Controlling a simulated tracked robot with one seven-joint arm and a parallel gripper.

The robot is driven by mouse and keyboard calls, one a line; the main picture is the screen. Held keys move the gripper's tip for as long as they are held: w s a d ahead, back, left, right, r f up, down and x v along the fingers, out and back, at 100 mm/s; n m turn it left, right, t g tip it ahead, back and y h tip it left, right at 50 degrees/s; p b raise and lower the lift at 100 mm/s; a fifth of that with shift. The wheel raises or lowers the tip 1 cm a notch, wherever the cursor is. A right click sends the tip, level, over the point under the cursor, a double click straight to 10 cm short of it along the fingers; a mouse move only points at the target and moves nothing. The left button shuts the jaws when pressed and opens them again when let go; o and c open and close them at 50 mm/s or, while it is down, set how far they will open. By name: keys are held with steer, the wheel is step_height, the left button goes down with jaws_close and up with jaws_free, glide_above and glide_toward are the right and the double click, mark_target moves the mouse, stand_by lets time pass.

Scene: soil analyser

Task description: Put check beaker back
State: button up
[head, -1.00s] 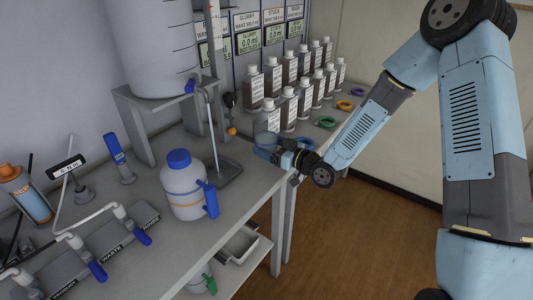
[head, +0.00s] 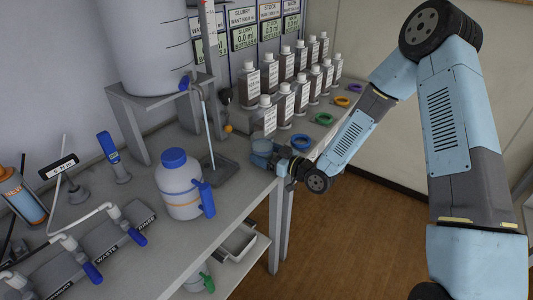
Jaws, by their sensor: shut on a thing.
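The check beaker (head: 264,146) is a clear beaker with bluish contents, near the bench's right front edge. My gripper (head: 275,161) is shut on it, reaching in from the right. The beaker looks upright. The fingertips are small and partly merge with the beaker. I cannot tell whether its base touches the bench. A blue ring (head: 300,141) lies just right of the beaker, and a green ring (head: 324,119) lies farther along the edge.
Several labelled bottles (head: 285,104) stand in rows just behind the beaker. A grey tray (head: 217,172) with an upright rod is to its left. A white jug with blue cap (head: 180,187) stands farther left. Bare bench (head: 243,197) lies in front.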

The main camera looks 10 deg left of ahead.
steer(key=shift+f, duration=0.1)
steer(key=o, duration=1.2)
steer(key=shift+d, duration=0.1)
